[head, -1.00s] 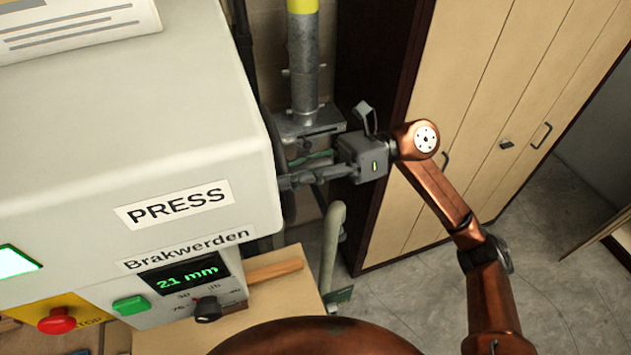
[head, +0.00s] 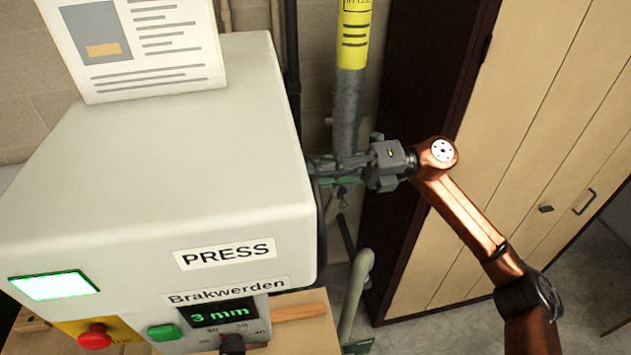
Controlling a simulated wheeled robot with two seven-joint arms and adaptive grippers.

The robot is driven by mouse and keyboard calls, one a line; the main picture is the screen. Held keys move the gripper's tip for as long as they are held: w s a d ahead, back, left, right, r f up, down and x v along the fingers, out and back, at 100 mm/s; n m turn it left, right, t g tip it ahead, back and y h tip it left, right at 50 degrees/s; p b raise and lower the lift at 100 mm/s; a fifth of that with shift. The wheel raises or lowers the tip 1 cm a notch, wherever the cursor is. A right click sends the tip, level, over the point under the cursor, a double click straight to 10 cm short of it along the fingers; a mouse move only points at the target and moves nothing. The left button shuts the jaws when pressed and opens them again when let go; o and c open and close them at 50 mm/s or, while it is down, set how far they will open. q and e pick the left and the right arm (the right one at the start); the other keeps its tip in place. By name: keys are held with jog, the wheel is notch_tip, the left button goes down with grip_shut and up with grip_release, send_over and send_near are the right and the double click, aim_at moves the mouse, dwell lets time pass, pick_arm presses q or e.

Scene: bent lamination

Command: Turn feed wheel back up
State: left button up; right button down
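The press (head: 170,190) is a pale housing on the left, with a display (head: 222,313) reading 3 mm. The feed wheel (head: 321,215) shows only as a thin dark curved edge at the housing's right side; most of it is hidden. My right gripper (head: 325,168) reaches left to this side, at the upper part of the wheel. Its fingertips are partly hidden, so I cannot tell whether they are closed on the wheel or its handle. My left gripper is out of view.
A grey and yellow pipe (head: 350,90) stands just behind my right gripper. Tall cabinets (head: 490,130) are at the right. A red stop button (head: 95,336), a green button (head: 163,332) and a dark knob (head: 232,343) are on the press front. A paper sheet (head: 135,50) stands on top.

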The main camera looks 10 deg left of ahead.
jog(key=shift+w+a+r+m+p, duration=0.15)
jog(key=shift+w+r+m, duration=0.15)
jog(key=shift+w+m, duration=0.2)
jog(key=shift+w+a+r+m+p, duration=0.15)
jog(key=shift+w+r+m, duration=0.15)
jog(key=shift+w+m, duration=0.15)
jog(key=c, duration=1.7)
grip_release()
jog(key=shift+c, duration=0.2)
jog(key=shift+f, duration=0.2)
jog(key=shift+w+f, duration=0.1)
jog(key=shift+f, duration=0.05)
jog(key=v, duration=1.2)
jog(key=shift+f, duration=0.1)
